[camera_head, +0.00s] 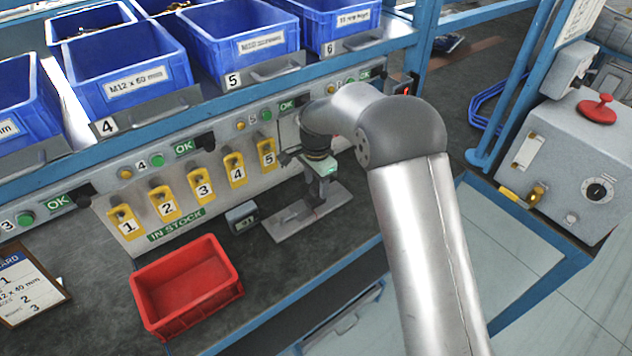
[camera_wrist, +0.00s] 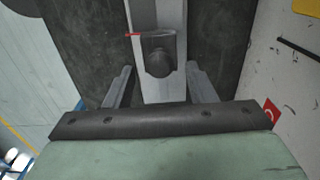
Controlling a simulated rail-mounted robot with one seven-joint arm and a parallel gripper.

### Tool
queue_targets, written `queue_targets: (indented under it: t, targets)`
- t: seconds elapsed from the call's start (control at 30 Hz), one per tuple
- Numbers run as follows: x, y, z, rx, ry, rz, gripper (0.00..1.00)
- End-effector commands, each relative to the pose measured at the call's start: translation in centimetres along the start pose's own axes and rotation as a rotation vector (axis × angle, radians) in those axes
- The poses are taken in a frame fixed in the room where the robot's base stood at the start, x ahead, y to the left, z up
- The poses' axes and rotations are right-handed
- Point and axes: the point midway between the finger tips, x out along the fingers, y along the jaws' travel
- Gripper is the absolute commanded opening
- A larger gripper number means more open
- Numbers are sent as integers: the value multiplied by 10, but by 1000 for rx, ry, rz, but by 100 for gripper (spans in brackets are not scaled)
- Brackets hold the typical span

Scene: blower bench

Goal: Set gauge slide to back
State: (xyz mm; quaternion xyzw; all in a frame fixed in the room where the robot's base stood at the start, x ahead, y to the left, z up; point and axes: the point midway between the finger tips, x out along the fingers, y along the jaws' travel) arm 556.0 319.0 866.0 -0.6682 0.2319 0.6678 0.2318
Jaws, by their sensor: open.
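The gauge is a flat grey metal plate (camera_head: 290,226) on the bench, partly hidden behind my wrist in the head view. In the wrist view its pale rail (camera_wrist: 160,14) runs up the middle. The slide, a dark rounded knob (camera_wrist: 159,63) with a red line at its upper left, sits on this rail. My gripper (camera_wrist: 160,70) is open, one finger on each side of the knob, with visible gaps between fingers and knob. The head view shows my gripper (camera_head: 317,190) pointing down over the plate; its fingertips are hard to make out there.
A panel with yellow numbered tags (camera_head: 203,185) stands behind the gauge. A small display device (camera_head: 241,217) lies left of the plate, and a red bin (camera_head: 186,284) stands at front left. Blue bins (camera_head: 122,76) line the shelf above. A red button box (camera_head: 570,165) is at right.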

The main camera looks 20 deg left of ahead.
Motion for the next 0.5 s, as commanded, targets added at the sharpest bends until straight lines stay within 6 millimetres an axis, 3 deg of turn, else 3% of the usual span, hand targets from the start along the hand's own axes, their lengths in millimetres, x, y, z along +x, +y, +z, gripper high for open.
queue_targets:
  t: [0.5]
  targets:
    - [-69, 0, -1, 0, 2, -3, 50]
